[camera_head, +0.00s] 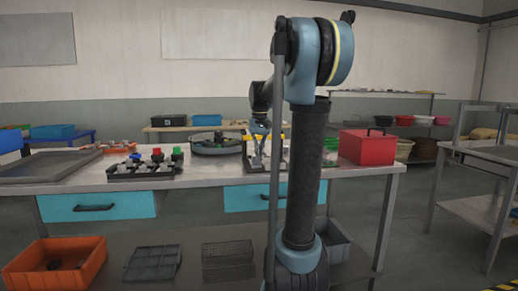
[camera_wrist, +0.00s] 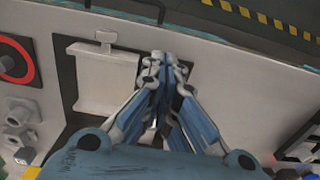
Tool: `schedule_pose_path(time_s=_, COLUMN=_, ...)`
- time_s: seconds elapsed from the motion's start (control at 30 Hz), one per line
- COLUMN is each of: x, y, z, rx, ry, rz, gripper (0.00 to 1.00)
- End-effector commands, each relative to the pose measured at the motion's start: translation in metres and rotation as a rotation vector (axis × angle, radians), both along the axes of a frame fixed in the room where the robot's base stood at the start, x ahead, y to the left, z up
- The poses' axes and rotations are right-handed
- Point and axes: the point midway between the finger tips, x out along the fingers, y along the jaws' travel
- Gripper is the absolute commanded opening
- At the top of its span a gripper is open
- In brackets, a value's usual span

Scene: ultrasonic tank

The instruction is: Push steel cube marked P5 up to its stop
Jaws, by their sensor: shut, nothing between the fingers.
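In the wrist view my gripper (camera_wrist: 163,60) is shut and empty, its blue and grey fingers together over a pale panel (camera_wrist: 235,95). A pale raised plate (camera_wrist: 105,75) with a small T-shaped piece (camera_wrist: 104,38) at its edge lies just left of the fingertips. A dark patch shows around and right of the fingers. I cannot make out a steel cube or a P5 mark; the fingers may hide it. In the head view my gripper (camera_head: 260,127) points down above the bench (camera_head: 330,174), in front of a light-coloured unit (camera_head: 252,164).
In the wrist view a red ring (camera_wrist: 14,60) and grey fittings (camera_wrist: 20,118) are at the left. In the head view a black rack (camera_head: 145,170) with coloured knobs, a round tray (camera_head: 216,146) and a red box (camera_head: 366,147) stand on the bench.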

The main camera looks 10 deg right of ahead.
Motion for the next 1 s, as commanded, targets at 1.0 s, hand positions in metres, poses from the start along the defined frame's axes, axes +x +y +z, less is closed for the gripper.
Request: schedule_pose_path(time_s=1.0, x=0.04, y=0.001, z=-0.039, rx=0.0, ry=0.0, rz=0.001, gripper=0.0)
